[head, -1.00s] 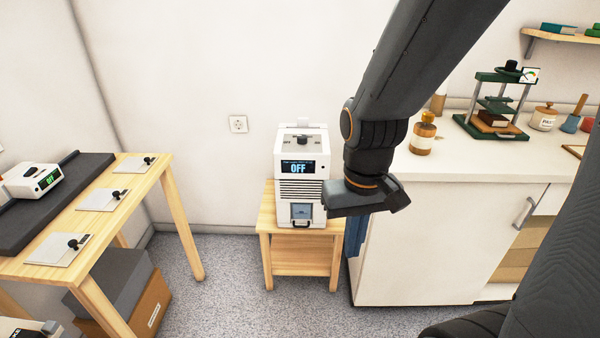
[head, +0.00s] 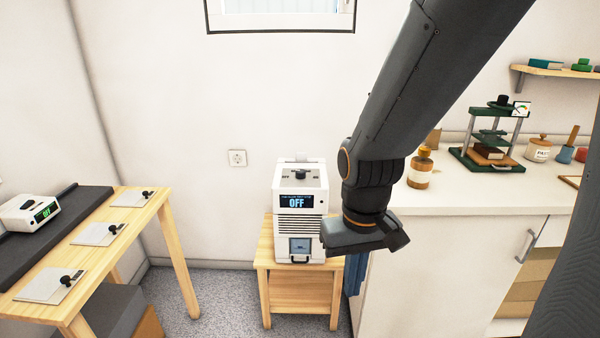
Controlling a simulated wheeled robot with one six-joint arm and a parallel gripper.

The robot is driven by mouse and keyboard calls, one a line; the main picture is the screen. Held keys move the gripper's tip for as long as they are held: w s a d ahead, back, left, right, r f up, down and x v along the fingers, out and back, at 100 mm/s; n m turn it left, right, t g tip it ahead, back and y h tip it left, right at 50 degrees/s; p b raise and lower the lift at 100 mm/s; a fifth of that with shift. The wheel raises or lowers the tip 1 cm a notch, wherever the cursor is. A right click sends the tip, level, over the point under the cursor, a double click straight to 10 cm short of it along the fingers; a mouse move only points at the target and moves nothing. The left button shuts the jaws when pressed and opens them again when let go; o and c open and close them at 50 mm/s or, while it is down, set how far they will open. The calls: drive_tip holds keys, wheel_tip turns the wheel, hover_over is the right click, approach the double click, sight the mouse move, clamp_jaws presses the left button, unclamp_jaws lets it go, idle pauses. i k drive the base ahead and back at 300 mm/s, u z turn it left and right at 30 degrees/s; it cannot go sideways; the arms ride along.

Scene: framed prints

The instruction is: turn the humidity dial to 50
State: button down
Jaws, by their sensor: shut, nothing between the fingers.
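A white humidity unit (head: 300,210) stands upright on a small wooden stand. Its dark display (head: 297,202) reads OFF in blue. A black dial (head: 301,174) sits on its top face. My gripper (head: 335,240) is to the right of the unit's lower front, nearer to me in the picture and lower than the dial. It looks shut and empty. Its fingertips are hard to make out, and I cannot tell how far it is from the unit.
The wooden stand (head: 264,272) is by the back wall. A white cabinet (head: 440,260) with a press (head: 492,140) and an amber bottle (head: 420,170) is at right. A wooden table (head: 150,205) is at left. Grey floor (head: 215,295) lies between.

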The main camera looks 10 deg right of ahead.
sight(300, 174)
drive_tip(key=z, duration=0.4)
drive_tip(key=i, duration=0.95)
drive_tip(key=u, duration=0.55)
